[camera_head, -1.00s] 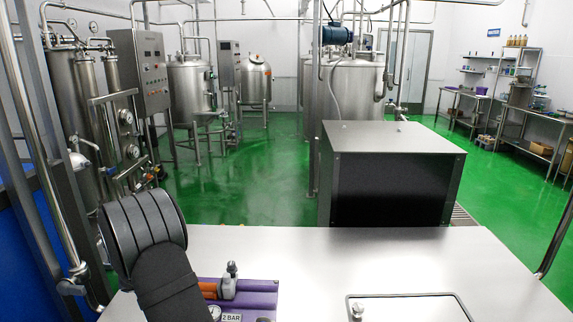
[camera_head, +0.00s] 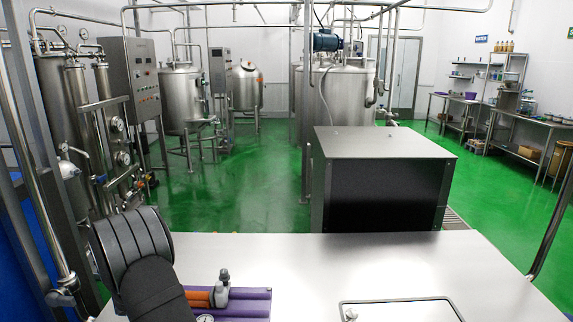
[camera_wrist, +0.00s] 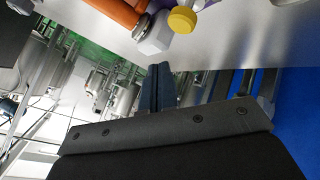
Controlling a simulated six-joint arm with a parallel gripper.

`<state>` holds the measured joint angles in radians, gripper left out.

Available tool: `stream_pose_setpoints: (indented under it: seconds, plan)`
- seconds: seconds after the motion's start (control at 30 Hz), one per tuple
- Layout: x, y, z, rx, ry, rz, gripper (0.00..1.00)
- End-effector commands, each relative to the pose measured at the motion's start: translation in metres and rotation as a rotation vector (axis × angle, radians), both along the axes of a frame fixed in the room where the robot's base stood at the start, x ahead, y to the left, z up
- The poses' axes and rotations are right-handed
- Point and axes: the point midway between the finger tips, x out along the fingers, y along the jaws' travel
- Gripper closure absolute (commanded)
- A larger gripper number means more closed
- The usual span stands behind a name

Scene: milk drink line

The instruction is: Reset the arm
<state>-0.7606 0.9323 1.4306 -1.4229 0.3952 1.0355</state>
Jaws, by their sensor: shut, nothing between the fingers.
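My gripper (camera_wrist: 162,85) shows in the wrist view, its two dark fingers together with nothing between them. It points toward the edge of a steel surface, near an orange rod and a yellow knob. In the head view my dark arm link and round joint stand at the lower left, over the left part of the steel table (camera_head: 400,265). The gripper itself does not show in the head view.
A purple fixture (camera_head: 240,303) with a fitting stands on the table beside my arm. The orange rod (camera_wrist: 118,12) and yellow knob (camera_wrist: 183,19) are close to the gripper. A steel box (camera_head: 385,145) stands behind the table.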

Motion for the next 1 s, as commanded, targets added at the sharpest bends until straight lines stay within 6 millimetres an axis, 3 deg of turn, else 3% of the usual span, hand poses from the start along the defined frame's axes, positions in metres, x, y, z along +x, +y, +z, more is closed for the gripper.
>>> stream_pose_setpoints:
  seconds: [0.1,0.17,0.2,0.5,0.6,0.83,1.0]
  plan:
    - [0.0,0.0,0.019,0.002,-0.001,0.0,1.0]
    - [-0.001,0.0,0.0,-0.003,0.004,0.0,1.0]
    - [0.0,0.0,0.001,0.002,0.001,0.001,1.0]
    - [0.001,0.0,0.06,0.003,-0.002,-0.002,1.0]
    - [0.008,-0.008,0.033,-0.003,0.003,-0.001,1.0]
    - [0.009,-0.009,-0.009,-0.003,0.002,0.002,1.0]
    - [0.011,-0.009,0.025,0.005,-0.004,-0.001,1.0]
